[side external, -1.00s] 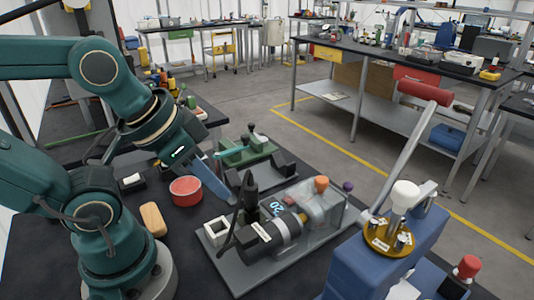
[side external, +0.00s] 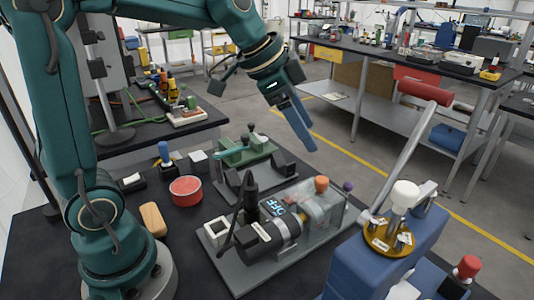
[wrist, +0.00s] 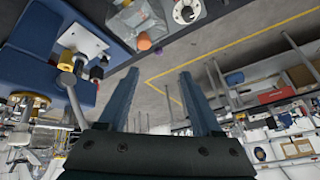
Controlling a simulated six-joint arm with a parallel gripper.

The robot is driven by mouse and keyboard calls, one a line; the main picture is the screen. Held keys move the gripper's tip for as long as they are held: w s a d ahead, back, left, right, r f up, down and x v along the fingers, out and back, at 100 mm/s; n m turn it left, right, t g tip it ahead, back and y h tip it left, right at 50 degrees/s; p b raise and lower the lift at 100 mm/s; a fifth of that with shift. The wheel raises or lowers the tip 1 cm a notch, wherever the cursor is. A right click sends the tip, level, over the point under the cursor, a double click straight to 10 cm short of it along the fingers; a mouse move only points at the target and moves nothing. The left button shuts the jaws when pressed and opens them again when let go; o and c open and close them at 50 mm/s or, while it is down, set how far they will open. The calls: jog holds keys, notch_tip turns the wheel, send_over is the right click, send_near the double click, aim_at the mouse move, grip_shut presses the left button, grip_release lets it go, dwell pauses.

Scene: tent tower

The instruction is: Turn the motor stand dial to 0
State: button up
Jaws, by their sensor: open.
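The motor stand (side external: 232,277) is a grey plate carrying a dark and silver motor (side external: 266,238) and a clear cover. Its display (side external: 284,207) appears to read OFF. An orange knob (side external: 321,184) stands on it, and a purple knob (side external: 348,187) is at its right end; both also show at the top of the wrist view. I cannot tell for certain which part is the dial. My gripper (side external: 305,132) is raised above and behind the stand, apart from it. In the wrist view my gripper (wrist: 155,78) is open and empty.
A blue machine (side external: 375,255) with a red-handled lever and brass plate stands at right. A red round tin (side external: 186,190), a wooden block (side external: 152,219) and a green fixture (side external: 244,150) are also on the bench.

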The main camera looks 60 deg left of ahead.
jog(key=w+a+f, duration=0.2)
jog(key=f, duration=0.2)
jog(key=w+a+f+g, duration=0.1)
jog(key=w+a+f, duration=0.1)
jog(key=f, duration=0.3)
jog(key=w+a+f+g, duration=0.1)
jog(key=w+a+f, duration=0.1)
jog(key=f, duration=0.3)
jog(key=shift+w+a+n+h, duration=0.2)
jog(key=shift+w, duration=0.25)
jog(key=shift+w+a+n+h, duration=0.15)
jog(key=shift+w+n+h, duration=0.05)
jog(key=shift+w, duration=0.2)
jog(key=shift+x, duration=2.4)
jog(key=shift+c, duration=0.3)
grip_shut()
